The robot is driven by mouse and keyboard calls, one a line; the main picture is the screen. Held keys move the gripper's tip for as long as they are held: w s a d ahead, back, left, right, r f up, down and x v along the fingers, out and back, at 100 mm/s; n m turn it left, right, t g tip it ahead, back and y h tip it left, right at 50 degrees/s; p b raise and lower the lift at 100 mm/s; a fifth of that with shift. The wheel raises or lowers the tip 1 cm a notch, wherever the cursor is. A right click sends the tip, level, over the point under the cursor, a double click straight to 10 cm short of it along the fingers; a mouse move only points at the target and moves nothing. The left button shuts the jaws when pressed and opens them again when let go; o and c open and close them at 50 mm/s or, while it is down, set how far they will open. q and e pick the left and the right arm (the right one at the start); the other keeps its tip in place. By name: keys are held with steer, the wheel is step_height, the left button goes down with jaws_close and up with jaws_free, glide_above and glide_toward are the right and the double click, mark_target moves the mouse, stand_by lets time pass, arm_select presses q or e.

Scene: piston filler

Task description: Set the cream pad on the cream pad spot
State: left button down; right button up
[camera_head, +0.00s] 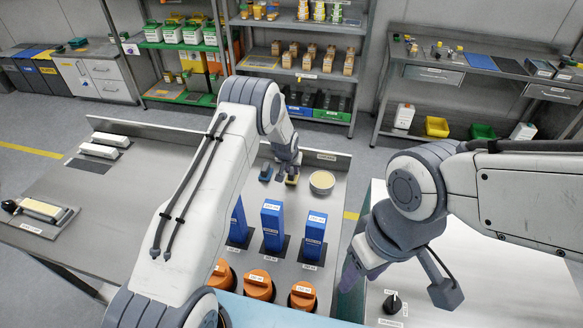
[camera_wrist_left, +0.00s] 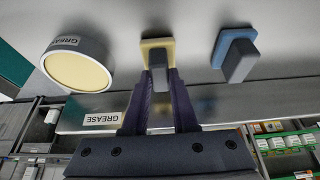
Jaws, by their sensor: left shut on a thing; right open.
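The cream pad (camera_wrist_left: 157,46) is a cream square base with a grey block handle, at the back of the steel bench. My left gripper (camera_wrist_left: 159,80) is shut on its handle. The pad also shows below the left gripper (camera_head: 290,167) in the head view (camera_head: 292,180). I cannot tell whether its base touches the bench. No separate marking for the cream pad spot can be made out. A similar blue pad (camera_wrist_left: 231,55) stands beside it, apart from my fingers. My right gripper (camera_head: 399,290) is open and empty over the right-hand bench.
A round tin of cream grease (camera_head: 322,182) stands close to the cream pad. Blue boxes (camera_head: 272,225) and orange-capped containers (camera_head: 258,285) stand nearer on the bench (camera_head: 345,188). A black knob-like object (camera_head: 392,304) stands below the right gripper. A raised back edge with a GREASE label (camera_head: 327,156) bounds the bench.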

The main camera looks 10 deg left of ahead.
arm_select(q)
steer(key=shift+f, duration=0.15)
steer(key=c, duration=0.7)
jaws_free()
